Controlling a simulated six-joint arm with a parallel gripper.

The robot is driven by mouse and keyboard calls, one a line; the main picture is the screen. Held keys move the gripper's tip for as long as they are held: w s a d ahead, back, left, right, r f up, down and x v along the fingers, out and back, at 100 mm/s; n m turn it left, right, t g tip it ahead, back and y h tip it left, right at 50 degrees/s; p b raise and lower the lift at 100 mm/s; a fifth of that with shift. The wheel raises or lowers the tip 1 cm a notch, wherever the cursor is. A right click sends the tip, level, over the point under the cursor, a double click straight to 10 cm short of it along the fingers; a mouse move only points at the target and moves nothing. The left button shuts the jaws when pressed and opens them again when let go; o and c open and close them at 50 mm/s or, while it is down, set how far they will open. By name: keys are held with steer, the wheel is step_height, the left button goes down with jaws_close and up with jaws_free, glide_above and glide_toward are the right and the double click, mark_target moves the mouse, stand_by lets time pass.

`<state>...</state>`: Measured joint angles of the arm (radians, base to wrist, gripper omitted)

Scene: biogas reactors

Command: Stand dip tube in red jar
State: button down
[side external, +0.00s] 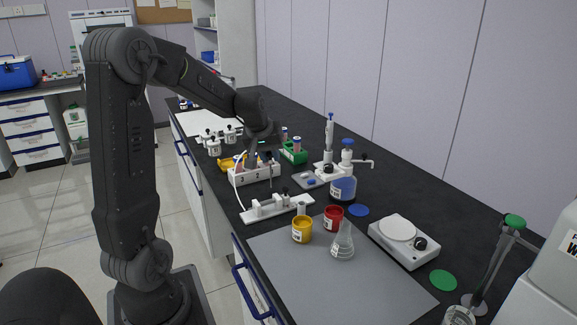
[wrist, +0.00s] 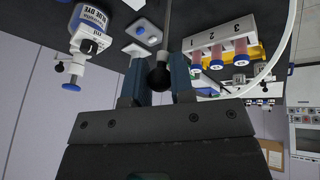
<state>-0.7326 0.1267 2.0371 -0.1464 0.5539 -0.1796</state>
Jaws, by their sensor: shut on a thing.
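The red jar (side external: 333,217) stands open at the far edge of the grey mat, partly behind a clear conical flask (side external: 343,246). My gripper (side external: 258,152) is over the white rack, well behind and to the left of the jar. In the wrist view my gripper (wrist: 158,84) is shut on the dip tube's dark round end (wrist: 160,75). The thin grey tube (wrist: 166,34) runs away from the fingers. Its far tip is out of the wrist view, and it is hard to make out in the side view.
A yellow jar (side external: 302,231) stands left of the red jar. A blue dye bottle (side external: 343,190) with a pump top stands behind it. A white holder (side external: 265,210), white rack (side external: 255,174), green rack (side external: 293,153) and hotplate (side external: 404,242) are nearby. The grey mat's (side external: 320,285) front is clear.

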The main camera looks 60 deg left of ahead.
steer(key=w+d+r+m+h, duration=0.1)
steer(key=w+d+m+h, duration=0.35)
steer(key=w+d, duration=0.9)
step_height(320, 180, down, 10)
steer(key=m+y, duration=0.1)
steer(key=y, duration=0.1)
steer(key=shift+s+r+t, duration=0.25)
steer(key=shift+s+t, duration=0.1)
steer(key=shift+t, duration=0.05)
steer(key=shift+m, duration=0.25)
steer(key=c, duration=0.9)
jaws_free()
steer(key=shift+o, duration=0.5)
steer(key=o, duration=0.4)
